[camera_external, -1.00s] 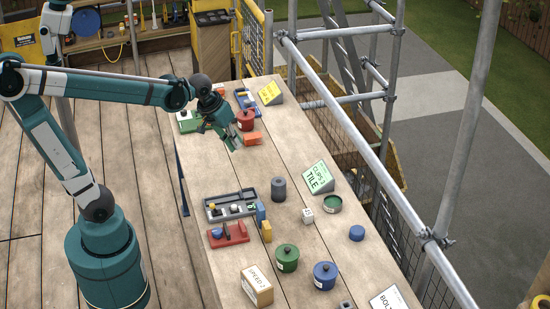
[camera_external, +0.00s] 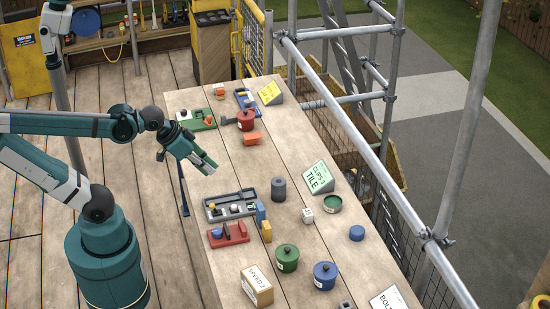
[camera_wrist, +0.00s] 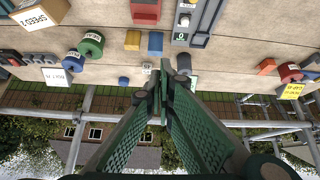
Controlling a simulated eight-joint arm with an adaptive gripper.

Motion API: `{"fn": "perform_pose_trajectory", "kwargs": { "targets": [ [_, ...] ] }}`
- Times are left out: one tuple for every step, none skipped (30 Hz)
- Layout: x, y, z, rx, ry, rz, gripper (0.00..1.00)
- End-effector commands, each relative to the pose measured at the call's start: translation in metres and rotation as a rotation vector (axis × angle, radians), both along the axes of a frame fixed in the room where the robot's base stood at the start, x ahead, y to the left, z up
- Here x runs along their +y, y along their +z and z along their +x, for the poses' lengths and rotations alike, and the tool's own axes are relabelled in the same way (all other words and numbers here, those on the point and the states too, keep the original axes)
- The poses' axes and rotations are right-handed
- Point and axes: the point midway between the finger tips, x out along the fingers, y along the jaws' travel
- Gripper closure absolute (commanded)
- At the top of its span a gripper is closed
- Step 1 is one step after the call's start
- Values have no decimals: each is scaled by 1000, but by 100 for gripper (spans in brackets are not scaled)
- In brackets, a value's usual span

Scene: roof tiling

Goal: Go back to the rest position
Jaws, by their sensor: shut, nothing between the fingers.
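My gripper (camera_external: 212,168) is above the left edge of the wooden table (camera_external: 205,270) in the external view, pointing down to the right. Its fingers are together with nothing between them. In the wrist view my gripper (camera_wrist: 160,72) also looks shut, with its two green fingers meeting at the tips. The gripper appears apart from the objects on the table.
A grey tray (camera_external: 216,213) and red tray (camera_external: 228,240) lie near the gripper. A green pot (camera_external: 287,258), blue pot (camera_external: 325,275) and box (camera_external: 257,290) stand in front. A red pot (camera_external: 245,120) and orange block (camera_external: 252,138) are farther back. Scaffold rails (camera_external: 350,120) run along the right.

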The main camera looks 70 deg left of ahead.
Motion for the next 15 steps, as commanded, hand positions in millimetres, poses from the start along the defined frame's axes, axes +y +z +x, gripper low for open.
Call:
{"fn": "perform_pose_trajectory", "kwargs": {
  "targets": [
    [-2,-2,-4,-6,-13,6,100],
    [-3,-2,-6,-8,-20,8,100],
    [-5,-3,-8,-11,-28,11,100],
    [-5,-4,-9,-13,-32,13,100],
    [-6,-4,-9,-15,-36,15,100],
    [-7,-5,-10,-17,-40,18,100],
    [-7,-5,-11,-18,-42,18,100],
    [-7,-5,-11,-19,-44,19,100],
    [-7,-5,-11,-19,-45,20,100],
    [-7,-5,-11,-19,-45,20,100],
    [-7,-5,-11,-19,-45,20,100],
    [-7,-5,-11,-19,-45,20,100],
    [-7,-5,-11,-19,-45,20,100],
    [-7,-5,-11,-19,-45,20,100],
    [-7,-5,-11,-19,-45,20,100]
  ]
}}
